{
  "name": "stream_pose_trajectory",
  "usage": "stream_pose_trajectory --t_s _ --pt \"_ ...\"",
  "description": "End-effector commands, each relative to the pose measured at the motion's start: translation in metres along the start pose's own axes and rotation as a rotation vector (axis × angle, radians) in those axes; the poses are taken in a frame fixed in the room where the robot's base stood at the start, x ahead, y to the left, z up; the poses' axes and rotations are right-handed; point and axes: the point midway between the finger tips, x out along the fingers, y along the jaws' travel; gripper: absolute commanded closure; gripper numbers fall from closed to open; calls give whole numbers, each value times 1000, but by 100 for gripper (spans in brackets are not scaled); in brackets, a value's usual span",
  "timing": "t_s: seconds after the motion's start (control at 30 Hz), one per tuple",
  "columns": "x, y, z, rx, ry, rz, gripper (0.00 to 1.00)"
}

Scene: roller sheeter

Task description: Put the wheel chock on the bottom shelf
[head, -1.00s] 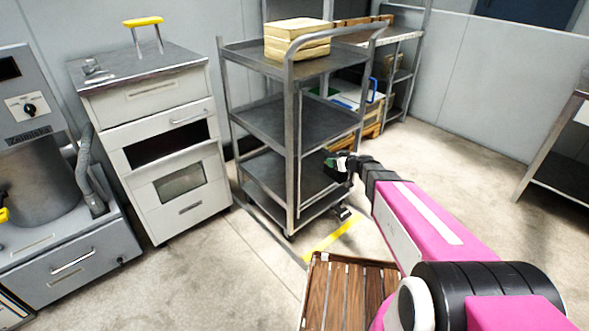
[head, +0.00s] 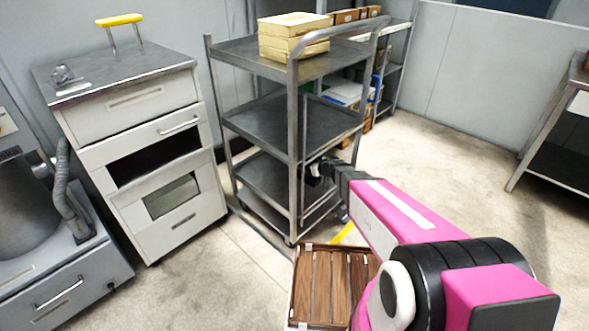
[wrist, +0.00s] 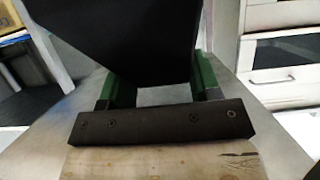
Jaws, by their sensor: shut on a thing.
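The grey metal cart has three shelves, and its bottom shelf (head: 262,182) looks bare where I can see it. My gripper (head: 316,170) is at the cart's right side, at a height between the middle and bottom shelves. In the wrist view my gripper (wrist: 162,88) is shut on a large black block with slanted sides, which I take as the wheel chock (wrist: 125,35). Green finger parts show at both sides below it. In the head view the chock is small and dark, partly hidden by a cart post, so I cannot tell whether it touches the shelf.
The cart's middle shelf (head: 285,125) is just above my gripper, and its posts stand close by. Pale boxes (head: 293,38) sit on the top shelf. A white drawer cabinet (head: 150,150) stands left of the cart. A slatted wooden crate (head: 330,285) is in front.

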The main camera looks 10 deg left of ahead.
Motion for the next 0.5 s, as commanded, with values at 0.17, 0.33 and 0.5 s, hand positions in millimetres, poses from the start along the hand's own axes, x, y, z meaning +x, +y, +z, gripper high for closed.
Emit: stream_pose_trajectory --t_s 0.17,0.33,0.5 --pt "20 19 7 1 1 1 82" --pt "47 45 17 1 1 0 82" --pt "74 70 27 1 1 0 82"
